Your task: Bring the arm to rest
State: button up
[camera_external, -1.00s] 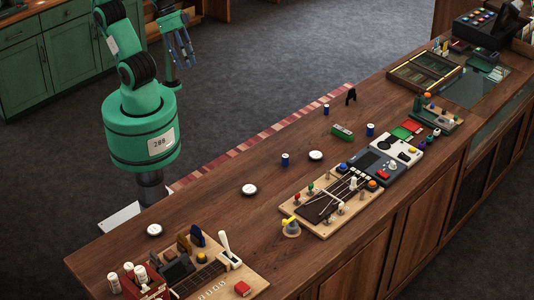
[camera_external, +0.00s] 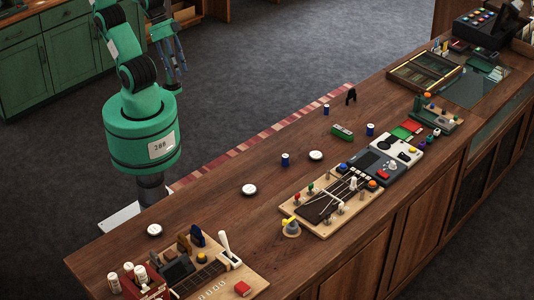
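My green arm stands beside the long wooden counter (camera_external: 228,215), at its far left side. My gripper (camera_external: 178,68) hangs raised in the air over the floor behind the counter, well apart from the counter top and everything on it. Its fingers point down. They look close together from this angle and partly overlap in the picture, so their opening does not show clearly. Nothing visible is held.
On the counter stand blue cans (camera_external: 285,159), white round discs (camera_external: 249,190), a fretted board (camera_external: 331,203), a grey device (camera_external: 378,166) and a neck jig (camera_external: 207,275). Green cabinets (camera_external: 45,60) stand behind my arm. The floor around the gripper is clear.

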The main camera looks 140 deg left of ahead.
notch_tip(320, 180, down, 10)
jog(key=b, duration=0.9)
jog(key=shift+f+b, duration=0.2)
jog(key=shift+b, duration=0.1)
